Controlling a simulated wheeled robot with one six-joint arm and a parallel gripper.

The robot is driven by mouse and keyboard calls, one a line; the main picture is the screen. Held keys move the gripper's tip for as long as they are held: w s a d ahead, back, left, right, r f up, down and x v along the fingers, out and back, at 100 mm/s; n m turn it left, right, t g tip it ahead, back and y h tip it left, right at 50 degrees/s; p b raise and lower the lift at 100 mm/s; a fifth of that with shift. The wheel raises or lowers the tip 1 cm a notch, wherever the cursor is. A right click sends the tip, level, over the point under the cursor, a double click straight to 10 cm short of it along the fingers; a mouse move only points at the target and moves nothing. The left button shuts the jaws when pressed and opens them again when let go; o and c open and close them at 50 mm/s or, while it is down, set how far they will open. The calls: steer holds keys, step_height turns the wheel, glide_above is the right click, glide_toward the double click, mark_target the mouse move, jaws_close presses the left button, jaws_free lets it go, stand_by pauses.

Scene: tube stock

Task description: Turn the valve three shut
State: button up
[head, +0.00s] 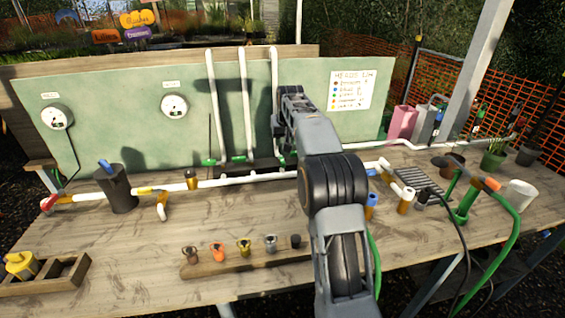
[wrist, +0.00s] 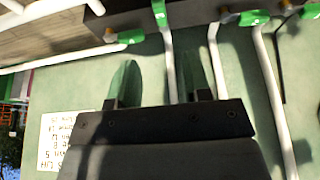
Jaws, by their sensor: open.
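Several green valve handles sit along the foot of the green board. In the head view they show at the left pipe (head: 208,162), the middle pipe (head: 239,158) and partly beside my arm (head: 280,160). The wrist view shows the board upside down, with green handles at its upper edge (wrist: 131,36), (wrist: 160,12) and (wrist: 245,18). No number is readable on them, so I cannot tell which is valve three. My gripper (wrist: 156,80) is open, its two fingers apart with a white pipe showing between them, and it holds nothing. My arm hides it in the head view.
White vertical pipes (head: 212,105) run up the board (head: 140,125). A white pipe (head: 235,181) runs along the wooden bench (head: 130,250). A rack (head: 225,262) of small fittings stands in front, a dark cup (head: 116,190) at left.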

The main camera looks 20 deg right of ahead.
mark_target(282, 160)
steer(key=x, duration=1.2)
steer(key=shift+f+p, duration=0.2)
steer(key=shift+p, duration=0.15)
jaws_close()
